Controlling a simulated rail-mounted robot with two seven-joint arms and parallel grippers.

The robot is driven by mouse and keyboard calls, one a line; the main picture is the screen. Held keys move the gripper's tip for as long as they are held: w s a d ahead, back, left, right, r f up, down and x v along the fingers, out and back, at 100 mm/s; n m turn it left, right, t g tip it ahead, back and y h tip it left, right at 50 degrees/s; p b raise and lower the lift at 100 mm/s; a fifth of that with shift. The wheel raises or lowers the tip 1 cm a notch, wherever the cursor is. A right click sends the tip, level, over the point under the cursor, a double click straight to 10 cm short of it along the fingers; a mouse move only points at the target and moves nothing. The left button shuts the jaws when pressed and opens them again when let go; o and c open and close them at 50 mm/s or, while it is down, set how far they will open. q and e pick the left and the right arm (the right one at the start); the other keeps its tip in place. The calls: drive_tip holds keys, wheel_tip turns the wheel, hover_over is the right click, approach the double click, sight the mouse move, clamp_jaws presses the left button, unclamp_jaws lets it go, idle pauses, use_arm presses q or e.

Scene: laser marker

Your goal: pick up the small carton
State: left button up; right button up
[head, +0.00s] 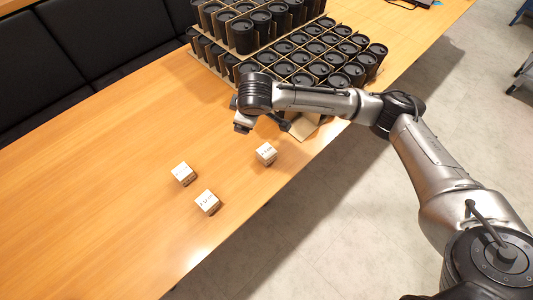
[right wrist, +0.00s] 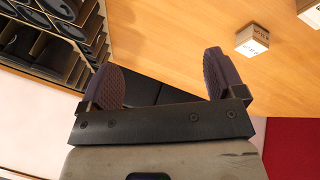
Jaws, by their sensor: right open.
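Three small white cartons with dark print stand on the wooden table in the head view: one at the right (head: 266,153), one at the left (head: 183,173) and one at the front (head: 207,201). I cannot tell which one the task means. My right gripper (right wrist: 160,75) is open and empty in the right wrist view, its two dark ribbed fingers spread apart. One small carton (right wrist: 252,40) shows just beyond its right finger, apart from it. In the head view my right arm's end is above the table, behind the right carton; its fingers are mostly hidden. My left gripper is not in view.
Stacked cardboard-divided trays of black cylindrical containers (head: 310,55) stand at the back of the table, close to my right arm. Black seating (head: 90,40) lines the left side. The table's left and front surface (head: 100,220) is clear.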

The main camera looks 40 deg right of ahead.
drive_tip(key=s+d+f+m+g, duration=0.2)
drive_tip(key=d+f+m+g, duration=0.1)
drive_tip(key=d+f, duration=0.15)
drive_tip(key=m+g+y+b, duration=0.1)
drive_tip(key=m+g+b, duration=0.1)
drive_tip(key=m, duration=0.2)
hover_over(267, 151)
wheel_tip(267, 151, down, 10)
drive_tip(key=shift+f, duration=0.2)
wheel_tip(267, 151, down, 4)
drive_tip(key=shift+w+r+b, duration=0.1)
drive_tip(key=shift+w+b, duration=0.05)
drive_tip(key=shift+b, duration=1.05)
drive_tip(key=shift+f, duration=0.7)
drive_tip(key=shift+c, duration=0.4)
drive_tip(key=c, duration=0.9)
drive_tip(key=shift+c, duration=0.3)
